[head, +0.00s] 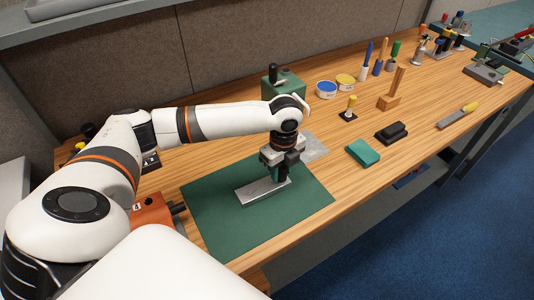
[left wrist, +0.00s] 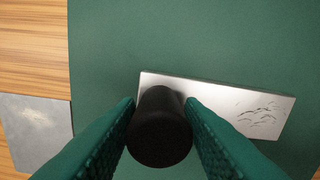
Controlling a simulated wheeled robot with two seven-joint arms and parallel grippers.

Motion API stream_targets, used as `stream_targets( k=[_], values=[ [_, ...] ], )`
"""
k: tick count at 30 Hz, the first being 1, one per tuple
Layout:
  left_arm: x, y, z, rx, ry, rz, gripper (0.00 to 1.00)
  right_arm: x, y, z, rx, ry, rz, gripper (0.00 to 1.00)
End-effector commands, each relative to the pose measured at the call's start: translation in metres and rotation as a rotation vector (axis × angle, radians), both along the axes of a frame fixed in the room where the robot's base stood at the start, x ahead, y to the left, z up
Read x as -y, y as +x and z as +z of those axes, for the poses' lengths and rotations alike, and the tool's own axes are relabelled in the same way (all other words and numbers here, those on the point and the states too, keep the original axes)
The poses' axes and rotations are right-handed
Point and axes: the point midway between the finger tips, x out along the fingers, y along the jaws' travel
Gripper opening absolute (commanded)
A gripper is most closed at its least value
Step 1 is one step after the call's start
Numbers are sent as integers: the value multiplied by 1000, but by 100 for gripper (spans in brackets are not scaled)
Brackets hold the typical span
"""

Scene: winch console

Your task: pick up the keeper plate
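A flat silver-grey plate, which I take as the keeper plate (head: 252,192), lies on the green mat (head: 222,227). It also shows in the left wrist view (left wrist: 237,108), with dark scratch-like marks near its right end. A black round knob (left wrist: 160,130) stands up over the plate's left part. My left gripper (head: 275,174) is low over the plate's far right end, pointing down. Its green fingers (left wrist: 160,108) lie on both sides of the knob, very close to it; I cannot tell whether they press on it. My right gripper is not in view.
A thin grey sheet (head: 313,147) lies beside the mat. A green box with a black knob (head: 284,82) stands behind my left arm. An orange block (head: 153,214) is at the mat's left. A teal block (head: 362,152) and a black block (head: 391,133) lie to the right.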

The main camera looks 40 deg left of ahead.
Motion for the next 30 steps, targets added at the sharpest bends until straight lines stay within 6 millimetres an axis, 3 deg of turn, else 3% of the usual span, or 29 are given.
stream_targets(
  k=[1,6,16,30],
  values=[
    [0,0,0,0,0,0,26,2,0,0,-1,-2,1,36],
    [0,0,1,1,0,0,0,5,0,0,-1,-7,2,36],
    [0,1,11,4,-2,1,0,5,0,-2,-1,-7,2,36],
    [1,1,93,3,-2,0,0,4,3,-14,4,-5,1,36]
  ],
)
